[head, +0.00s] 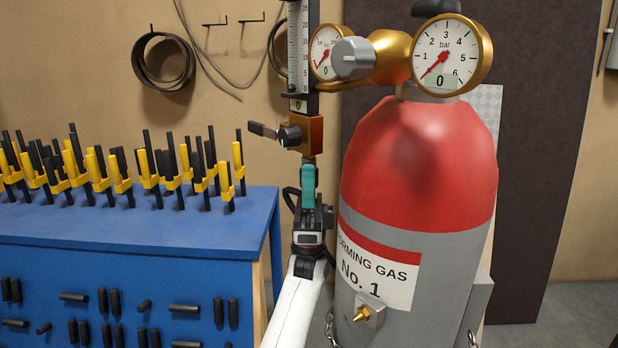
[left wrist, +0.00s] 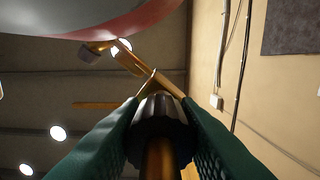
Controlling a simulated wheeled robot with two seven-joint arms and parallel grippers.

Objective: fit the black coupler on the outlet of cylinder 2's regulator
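My left gripper (head: 308,172) points up from the bottom middle, with its teal fingers just under the outlet stem (head: 309,155) of a regulator's brass block (head: 306,134). In the left wrist view its fingers are closed on the sides of a black coupler (left wrist: 160,118) with a brass-coloured tail. In the head view the fingers hide the coupler, and I cannot tell whether it touches the stem. The regulator sits on a red-topped grey cylinder (head: 420,165) labelled "Forming gas No. 1". No cylinder marked 2 is in view. My right gripper is not in view.
A blue bench (head: 140,225) with several yellow-and-black clamps stands at left. A black-handled valve lever (head: 263,130) sticks out left of the block. A round gauge (head: 452,55) and a flow tube (head: 299,45) rise above. A coiled hose (head: 163,62) hangs on the wall.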

